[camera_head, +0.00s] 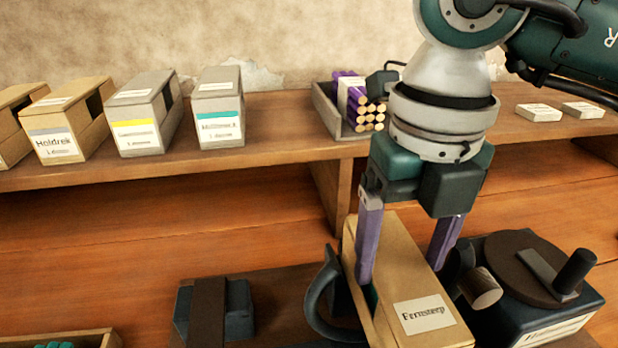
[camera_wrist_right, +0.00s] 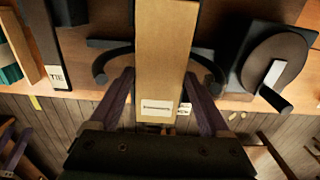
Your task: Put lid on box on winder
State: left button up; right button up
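A long tan lid (camera_head: 413,276) with a "Fernsterp" label slants toward me at the lower middle of the head view. My right gripper (camera_head: 405,265) points down with one purple finger on each long side of the lid, and it looks shut on it. A tan box (camera_head: 352,262) shows beneath as a thin wall left of the lid, with a teal strip in the gap, so the lid looks shifted right of it. The winder (camera_head: 545,275) has a dark curved arm on each side. In the wrist view the lid (camera_wrist_right: 163,60) lies between the fingers (camera_wrist_right: 160,75). The left gripper is not clearly seen.
A dark disc with a crank handle (camera_head: 575,270) stands close right of the lid. A dark block (camera_head: 213,310) stands to the left. The raised shelf (camera_head: 270,150) behind carries several labelled boxes and a tray (camera_head: 330,105) of purple rolls.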

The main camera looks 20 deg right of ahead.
jog(key=shift+o, duration=1.3)
jog(key=shift+r, duration=0.1)
notch_tip(320, 180, up, 10)
jog(key=shift+r+p, duration=0.35)
jog(key=shift+p, duration=0.05)
